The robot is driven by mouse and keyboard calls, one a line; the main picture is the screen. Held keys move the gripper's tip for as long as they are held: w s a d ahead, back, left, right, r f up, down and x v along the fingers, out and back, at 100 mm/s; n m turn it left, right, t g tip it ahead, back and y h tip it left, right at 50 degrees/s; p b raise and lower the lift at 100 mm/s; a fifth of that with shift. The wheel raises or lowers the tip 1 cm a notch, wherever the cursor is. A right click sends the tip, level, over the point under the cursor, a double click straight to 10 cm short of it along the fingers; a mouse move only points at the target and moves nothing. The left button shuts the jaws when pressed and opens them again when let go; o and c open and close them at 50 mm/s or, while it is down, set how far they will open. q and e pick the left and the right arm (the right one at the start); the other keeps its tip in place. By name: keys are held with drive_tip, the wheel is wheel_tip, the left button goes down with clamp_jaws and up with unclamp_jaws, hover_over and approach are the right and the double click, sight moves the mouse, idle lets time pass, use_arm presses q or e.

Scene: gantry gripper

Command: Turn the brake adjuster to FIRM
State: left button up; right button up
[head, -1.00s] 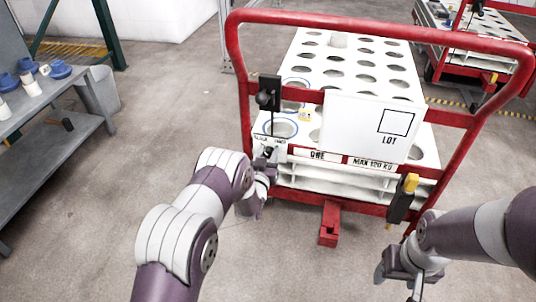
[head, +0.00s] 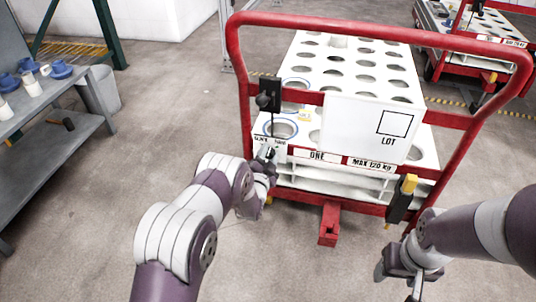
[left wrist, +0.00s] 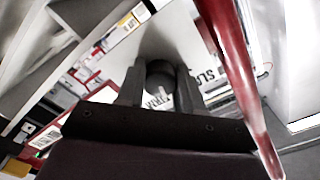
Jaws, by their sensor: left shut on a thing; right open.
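The brake adjuster is a dark round knob (left wrist: 160,72) in front of a white plate, seen in the left wrist view. The plate (head: 263,140) shows in the head view at the cart's left post, with small lettering that I cannot read fully. Part of a word beginning "SLA" (left wrist: 209,77) shows beside the knob. My left gripper (head: 268,153) is at the plate. Its two fingers (left wrist: 158,86) are shut on the knob, one on each side. The knob's pointing direction cannot be told. My right gripper (head: 409,290) is open and empty, low at right, away from the cart.
The red cart frame (head: 380,22) carries a white perforated deck (head: 352,62) and a LOT board (head: 365,125). A black lever (head: 268,95) is above the adjuster. A black and yellow handle (head: 402,198) hangs at right. A grey bench (head: 40,105) stands left; the floor between is clear.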

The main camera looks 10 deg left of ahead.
use_arm(q)
drive_tip(key=m, duration=0.4)
drive_tip(key=shift+m, duration=0.3)
drive_tip(key=shift+f+m+p, duration=0.1)
drive_tip(key=shift+m+p, duration=0.2)
drive_tip(key=shift+m, duration=2.1)
drive_tip(key=o, duration=1)
drive_tip(key=s+p, duration=0.1)
drive_tip(key=s, duration=0.3)
drive_tip(key=s+p, duration=0.2)
drive_tip(key=s, duration=0.2)
drive_tip(key=s+p, duration=0.2)
drive_tip(key=s, duration=0.2)
drive_tip(key=shift+s+a, duration=0.25)
drive_tip(key=shift+s, duration=0.15)
